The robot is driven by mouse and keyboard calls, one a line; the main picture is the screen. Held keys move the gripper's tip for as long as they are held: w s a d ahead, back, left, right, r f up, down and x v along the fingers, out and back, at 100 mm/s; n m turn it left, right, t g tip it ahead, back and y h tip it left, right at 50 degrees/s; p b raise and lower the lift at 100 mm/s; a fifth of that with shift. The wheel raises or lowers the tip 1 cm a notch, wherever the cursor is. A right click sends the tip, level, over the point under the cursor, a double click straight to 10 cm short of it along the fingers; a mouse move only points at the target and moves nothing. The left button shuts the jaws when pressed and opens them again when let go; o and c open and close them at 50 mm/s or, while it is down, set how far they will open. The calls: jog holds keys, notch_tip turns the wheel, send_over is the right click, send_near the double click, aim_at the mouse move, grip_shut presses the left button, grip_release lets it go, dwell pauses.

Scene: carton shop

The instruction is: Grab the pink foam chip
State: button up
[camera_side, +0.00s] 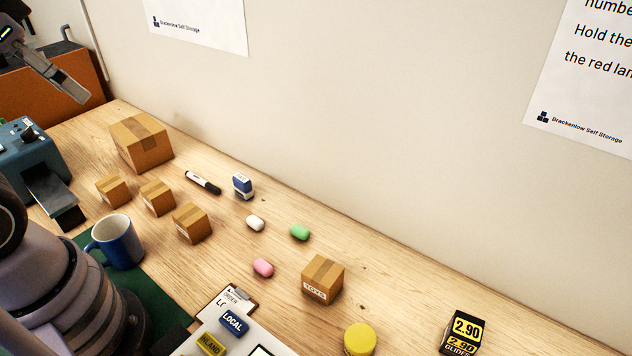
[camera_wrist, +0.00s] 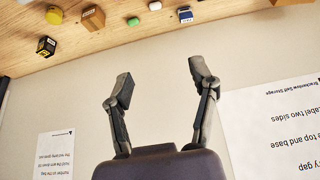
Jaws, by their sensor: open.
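The pink foam chip (camera_side: 263,267) lies on the wooden bench in the side view, left of a small labelled carton and in front of a white chip (camera_side: 255,223) and a green chip (camera_side: 300,232). My gripper (camera_wrist: 161,80) is open and empty in the wrist view, its two fingers well apart in front of the wall. In the side view only part of it (camera_side: 66,84) shows, high at the upper left, far from the pink chip. In the wrist view I cannot make out the pink chip; the green chip (camera_wrist: 133,21) shows near the top.
A labelled carton (camera_side: 322,280) stands right of the pink chip. A yellow round thing (camera_side: 360,339), a clipboard (camera_side: 233,299) and label blocks lie in front. Small cartons (camera_side: 191,223), a blue mug (camera_side: 117,242), a marker (camera_side: 203,182) and a stamp (camera_side: 243,186) stand further left and back.

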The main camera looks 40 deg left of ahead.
jog(key=w+d+f+n+g+h, duration=0.3)
jog(key=w+f+g+h, duration=0.1)
jog(key=w+f, duration=0.3)
jog(key=w+d+f+n+g+h, duration=0.2)
jog(key=w+f+n+g+h, duration=0.15)
jog(key=w+f, duration=0.35)
notch_tip(320, 180, down, 11)
jog(key=w+d+n+h, duration=0.1)
jog(key=w+n+h, duration=0.2)
jog(key=n, duration=0.2)
jog(key=n+t+h, duration=0.2)
jog(key=n+h, duration=0.1)
jog(key=n, duration=0.3)
send_near(267, 267)
jog(key=x, duration=0.3)
jog(key=shift+g, duration=0.25)
jog(key=shift+d+f, duration=0.1)
jog(key=shift+f, duration=0.1)
jog(key=shift+d+f, duration=0.2)
jog(key=shift+d, duration=0.1)
jog(key=x, duration=0.6)
jog(key=shift+w+d, duration=0.1)
jog(key=shift+d, duration=0.3)
jog(key=c, duration=0.8)
